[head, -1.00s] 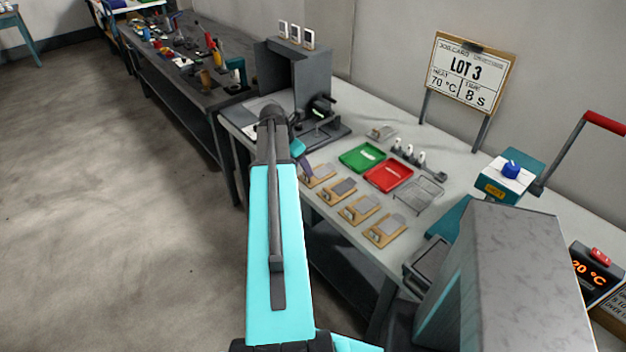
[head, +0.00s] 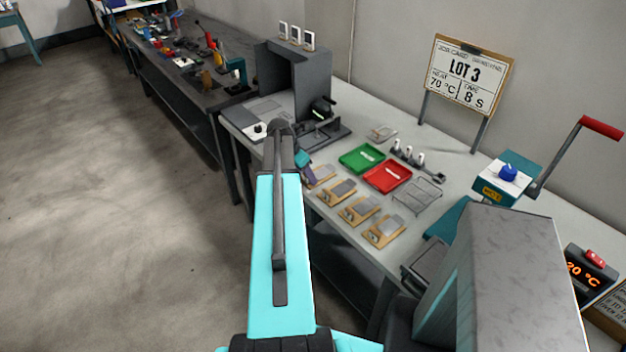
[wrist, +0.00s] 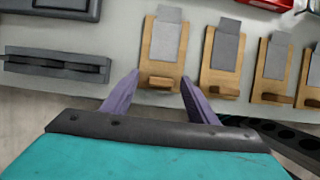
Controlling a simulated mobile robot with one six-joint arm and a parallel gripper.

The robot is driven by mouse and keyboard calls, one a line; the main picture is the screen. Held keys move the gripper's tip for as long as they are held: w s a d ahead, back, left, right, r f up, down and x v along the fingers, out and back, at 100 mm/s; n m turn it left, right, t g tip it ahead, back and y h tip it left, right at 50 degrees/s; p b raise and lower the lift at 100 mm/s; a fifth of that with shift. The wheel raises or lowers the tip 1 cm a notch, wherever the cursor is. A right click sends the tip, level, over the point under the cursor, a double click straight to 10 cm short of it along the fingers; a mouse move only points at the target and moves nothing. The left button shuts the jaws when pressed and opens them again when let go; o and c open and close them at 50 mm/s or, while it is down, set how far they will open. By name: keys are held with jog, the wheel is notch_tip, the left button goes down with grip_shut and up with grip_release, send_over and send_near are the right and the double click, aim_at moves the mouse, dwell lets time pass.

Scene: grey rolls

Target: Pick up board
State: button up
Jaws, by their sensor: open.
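Several wooden boards, each with a grey plate on it and a small wooden block at one end, lie in a row along the table's front edge. The wrist view shows the leftmost board (wrist: 160,55), the second board (wrist: 220,62) and others to the right. In the head view, the board nearest my gripper (head: 320,176) is partly hidden by my arm, with further boards (head: 337,192) in line. My gripper (wrist: 158,100) has its two purple fingers spread apart, with the near end of the leftmost board showing between and beyond them. Nothing is held.
A green tray (head: 362,158) and a red tray (head: 388,177) lie behind the boards, with a wire rack (head: 416,196) to their right. A dark slotted fixture (wrist: 55,65) is left of the boards. A LOT 3 sign (head: 465,75) stands at the back.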

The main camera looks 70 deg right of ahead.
jog(key=shift+f, duration=0.2)
jog(key=shift+c, duration=0.4)
jog(key=c, duration=1.1)
